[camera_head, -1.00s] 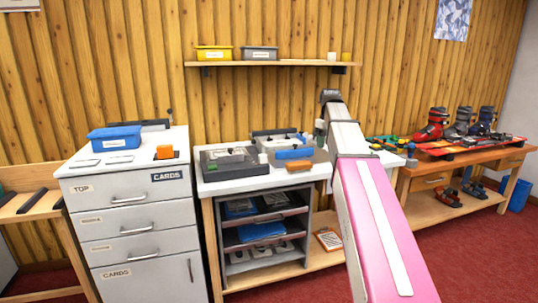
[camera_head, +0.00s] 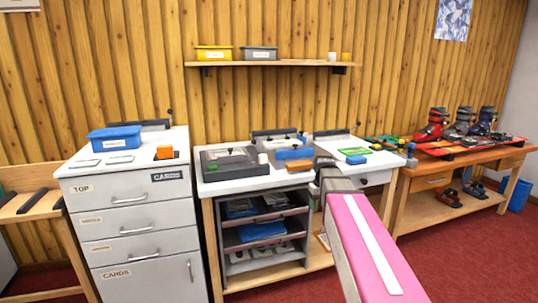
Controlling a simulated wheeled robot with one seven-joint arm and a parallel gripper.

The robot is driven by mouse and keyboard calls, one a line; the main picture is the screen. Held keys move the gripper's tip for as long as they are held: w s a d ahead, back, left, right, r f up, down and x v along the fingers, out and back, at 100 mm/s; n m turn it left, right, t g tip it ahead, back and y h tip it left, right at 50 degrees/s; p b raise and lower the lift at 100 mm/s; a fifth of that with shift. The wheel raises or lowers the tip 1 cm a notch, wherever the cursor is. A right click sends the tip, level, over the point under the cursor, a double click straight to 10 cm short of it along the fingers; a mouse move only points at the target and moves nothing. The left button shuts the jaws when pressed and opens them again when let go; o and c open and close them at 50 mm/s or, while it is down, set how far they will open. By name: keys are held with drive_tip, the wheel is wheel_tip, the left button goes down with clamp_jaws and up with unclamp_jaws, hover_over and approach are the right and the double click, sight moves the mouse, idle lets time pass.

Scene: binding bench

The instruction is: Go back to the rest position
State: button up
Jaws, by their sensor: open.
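My arm rises from the bottom right of the head view as a pink link with a white stripe. It ends in a dark grey joint in front of the right side of the middle bench (camera_head: 228,183). My gripper does not show; it is out of sight beyond or behind the arm. The arm covers part of the bench's front and lower shelf.
A drawer cabinet (camera_head: 130,215) with a blue bin (camera_head: 115,138) and orange block (camera_head: 165,153) stands left. The bench holds a grey case (camera_head: 234,160), blue block (camera_head: 293,154) and green item (camera_head: 353,151). Ski boots (camera_head: 432,125) stand on the right bench (camera_head: 465,163).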

drive_tip(key=s+a+f+m, duration=0.2)
drive_tip(key=s+f+m, duration=0.1)
drive_tip(key=s+f, duration=1.2)
wheel_tip(320, 180, down, 3)
drive_tip(key=shift+r, duration=0.2)
